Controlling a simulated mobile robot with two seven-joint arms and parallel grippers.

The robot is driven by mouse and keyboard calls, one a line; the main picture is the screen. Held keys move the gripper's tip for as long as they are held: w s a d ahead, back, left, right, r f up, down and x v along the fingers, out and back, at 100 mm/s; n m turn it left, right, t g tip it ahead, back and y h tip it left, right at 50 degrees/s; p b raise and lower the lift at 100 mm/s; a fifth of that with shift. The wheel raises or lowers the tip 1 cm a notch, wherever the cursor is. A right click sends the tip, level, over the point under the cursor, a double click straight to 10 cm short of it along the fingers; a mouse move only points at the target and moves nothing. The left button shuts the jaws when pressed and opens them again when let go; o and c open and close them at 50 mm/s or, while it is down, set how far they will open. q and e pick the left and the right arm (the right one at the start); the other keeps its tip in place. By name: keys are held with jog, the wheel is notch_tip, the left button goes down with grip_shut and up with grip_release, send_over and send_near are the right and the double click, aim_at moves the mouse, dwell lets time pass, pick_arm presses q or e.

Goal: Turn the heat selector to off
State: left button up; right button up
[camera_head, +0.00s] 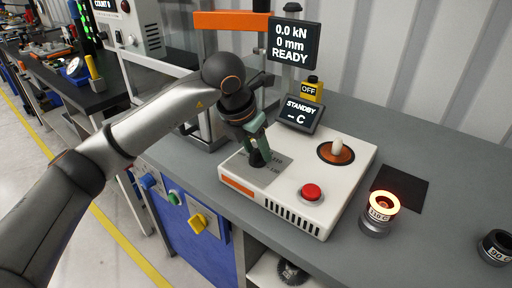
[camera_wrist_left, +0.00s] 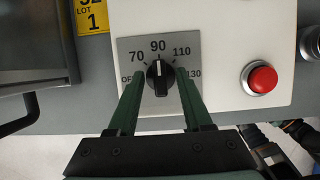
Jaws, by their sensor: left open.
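The heat selector is a black knob (camera_wrist_left: 159,77) with a white pointer line on a grey plate (camera_wrist_left: 190,45) marked OFF, 70, 90, 110 and 130. In the left wrist view its pointer aims at 90. In the head view the plate (camera_head: 270,180) lies on the left of a white unit (camera_head: 345,170); the knob is largely hidden there by my gripper. My left gripper (camera_head: 256,155) points down over the knob, open. In the left wrist view its green fingers (camera_wrist_left: 159,85) stand on either side of the knob; I cannot tell whether they touch it.
A red button (camera_head: 312,191) and a round recess with a pale peg (camera_head: 337,148) share the unit's top. A display (camera_head: 301,114) reads STANDBY. A glowing ring part (camera_head: 382,205) stands to the right, another part (camera_head: 495,247) beyond. A press screen (camera_head: 293,41) stands behind.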

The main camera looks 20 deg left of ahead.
pick_arm(q)
jog(key=shift+r, duration=0.1)
jog(key=v, duration=1.2)
jog(key=shift+r, duration=0.2)
